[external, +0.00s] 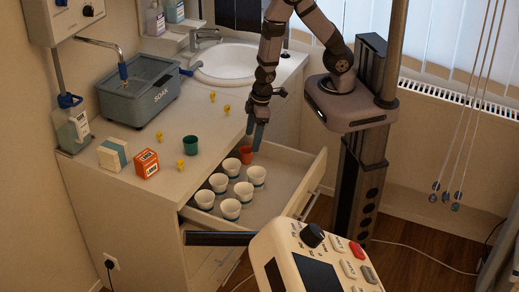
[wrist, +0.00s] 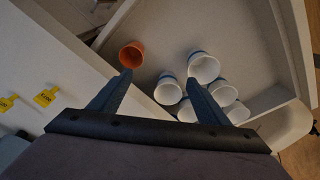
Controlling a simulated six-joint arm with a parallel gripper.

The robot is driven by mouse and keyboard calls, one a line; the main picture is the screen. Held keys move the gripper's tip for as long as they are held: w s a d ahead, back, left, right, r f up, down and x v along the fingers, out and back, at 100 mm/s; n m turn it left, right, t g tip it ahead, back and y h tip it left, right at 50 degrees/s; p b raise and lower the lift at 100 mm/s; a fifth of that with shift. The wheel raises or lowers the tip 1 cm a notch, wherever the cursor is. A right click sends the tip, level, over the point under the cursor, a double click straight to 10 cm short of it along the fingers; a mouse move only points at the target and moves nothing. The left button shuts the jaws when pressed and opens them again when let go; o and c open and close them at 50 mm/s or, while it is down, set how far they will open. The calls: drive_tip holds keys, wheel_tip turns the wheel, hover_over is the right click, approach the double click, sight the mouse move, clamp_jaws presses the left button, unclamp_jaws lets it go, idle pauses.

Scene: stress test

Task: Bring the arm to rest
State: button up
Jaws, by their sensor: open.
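My gripper (external: 256,136) hangs from my arm, pointing down above the back of an open drawer (external: 277,196). In the wrist view my gripper (wrist: 158,80) has its two blue fingers spread apart with nothing held between them. An orange cup (external: 246,154) stands in the drawer just below the fingers; in the wrist view the orange cup (wrist: 131,55) shows beyond the left fingertip. Several white cups with blue bands (external: 243,191) stand grouped in the drawer. In the wrist view, one white cup (wrist: 203,68) lies beyond the right fingertip, and the fingers partly hide others.
The counter (external: 160,205) holds a green cup (external: 190,145), an orange box (external: 146,163), a white box (external: 113,154), several yellow tags (external: 227,109) and a grey SOAK basin (external: 140,88). A sink (external: 228,62) is behind. A control panel (external: 312,255) stands in front. Cords (external: 470,120) hang right.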

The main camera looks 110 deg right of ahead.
drive_tip(key=s+a+r+n+g+b, duration=0.1)
drive_tip(key=s+a+r+g+b, duration=0.1)
drive_tip(key=s+a+r+b, duration=0.2)
drive_tip(key=s+a+b, duration=0.2)
drive_tip(key=b, duration=0.1)
drive_tip(key=shift+s+r, duration=0.2)
drive_tip(key=shift+r, duration=0.2)
